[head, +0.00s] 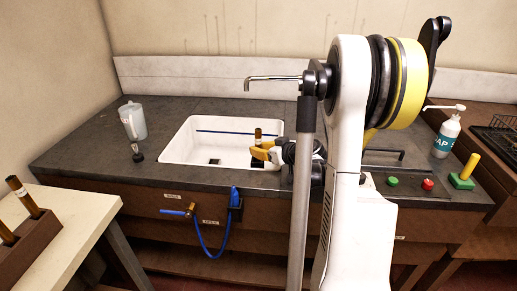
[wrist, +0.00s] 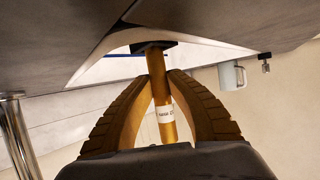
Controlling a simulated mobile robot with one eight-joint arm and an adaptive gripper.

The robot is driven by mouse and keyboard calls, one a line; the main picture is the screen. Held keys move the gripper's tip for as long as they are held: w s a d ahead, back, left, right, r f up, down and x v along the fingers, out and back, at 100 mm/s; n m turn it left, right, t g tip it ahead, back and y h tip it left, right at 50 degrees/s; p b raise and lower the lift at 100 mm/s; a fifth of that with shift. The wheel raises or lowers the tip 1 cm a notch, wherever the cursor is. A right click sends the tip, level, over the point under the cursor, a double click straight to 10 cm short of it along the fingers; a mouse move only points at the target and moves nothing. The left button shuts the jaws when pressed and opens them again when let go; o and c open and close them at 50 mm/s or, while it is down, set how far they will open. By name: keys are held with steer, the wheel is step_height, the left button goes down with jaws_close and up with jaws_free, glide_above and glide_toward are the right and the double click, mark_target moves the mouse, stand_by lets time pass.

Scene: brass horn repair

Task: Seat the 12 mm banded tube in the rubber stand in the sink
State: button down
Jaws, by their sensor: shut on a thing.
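The brass tube with a white label stands roughly upright in the sink (head: 185,150). Its dark upper end (head: 258,134) shows above my gripper (head: 262,153) in the head view. In the wrist view the tube (wrist: 155,65) runs between the two ridged fingers of my gripper (wrist: 165,105), which is shut on it. Its far end meets a black block (wrist: 168,45), apparently the rubber stand. A dark patch (head: 257,164) shows below the fingers in the head view. I cannot tell whether the tube end is inside the stand or only against it. The label is too small to read surely.
A dark square (head: 214,161) lies on the sink floor, left of my gripper. A blue rod (head: 240,132) crosses the sink's back. A jug (head: 133,121) stands left. A brown rack (head: 30,240) holds more banded tubes. A faucet (head: 272,78) overhangs the sink.

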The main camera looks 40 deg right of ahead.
steer(key=shift+s+a+f, duration=0.15)
steer(key=shift+a+f, duration=0.05)
steer(key=shift+f, duration=0.3)
steer(key=c, duration=1.4)
jaws_free()
steer(key=shift+o, duration=0.2)
steer(key=shift+s, duration=0.1)
steer(key=shift+s+d+r, duration=0.1)
steer(key=shift+s+r, duration=0.05)
steer(key=shift+s, duration=0.35)
steer(key=r+v, duration=0.1)
steer(key=v, duration=0.6)
steer(key=shift+w, duration=0.15)
